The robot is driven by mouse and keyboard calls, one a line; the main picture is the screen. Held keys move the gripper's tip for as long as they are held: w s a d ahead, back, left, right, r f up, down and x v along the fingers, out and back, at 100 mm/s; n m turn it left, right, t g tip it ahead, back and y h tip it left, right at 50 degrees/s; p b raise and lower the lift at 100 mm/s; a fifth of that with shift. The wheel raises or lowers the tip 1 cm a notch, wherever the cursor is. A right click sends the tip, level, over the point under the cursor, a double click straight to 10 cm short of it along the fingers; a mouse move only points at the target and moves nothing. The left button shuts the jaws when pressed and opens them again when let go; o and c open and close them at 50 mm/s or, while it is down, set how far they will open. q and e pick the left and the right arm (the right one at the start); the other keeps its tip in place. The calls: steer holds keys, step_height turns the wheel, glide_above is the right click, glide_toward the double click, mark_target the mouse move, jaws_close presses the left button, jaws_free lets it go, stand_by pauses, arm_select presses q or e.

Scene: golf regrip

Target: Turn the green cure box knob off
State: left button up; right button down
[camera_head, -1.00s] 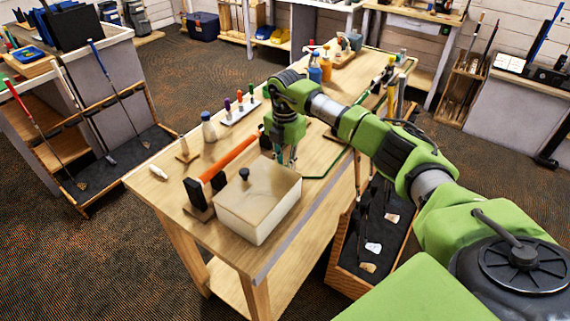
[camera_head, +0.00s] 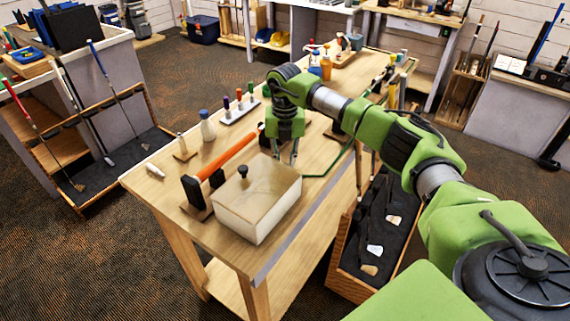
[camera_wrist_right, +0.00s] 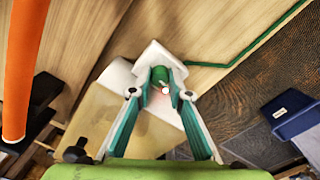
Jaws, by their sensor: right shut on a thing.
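My right gripper (camera_head: 292,158) reaches down at the far edge of a cream box (camera_head: 258,212) on the workbench. In the right wrist view, its fingers (camera_wrist_right: 161,90) are shut on a green knob (camera_wrist_right: 160,75), one finger on each side. The knob stands on a white housing (camera_wrist_right: 148,56) beside the cream box's top. I cannot tell whether the housing and box are one piece. A black knob (camera_head: 243,171) stands on the cream box. The green knob is not discernible in the head view. My left gripper is not in view.
A bottle (camera_head: 207,126) and a rack of small tools (camera_head: 238,108) stand farther back. A club bin (camera_head: 345,262) stands at the bench's right side.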

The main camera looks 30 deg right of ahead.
steer(key=shift+n, duration=0.5)
steer(key=c, duration=1.9)
jaws_free()
steer(key=shift+w+r, duration=0.1)
steer(key=shift+r, duration=0.25)
step_height(320, 180, up, 7)
steer(key=shift+d+r, duration=0.15)
steer(key=shift+r, duration=0.05)
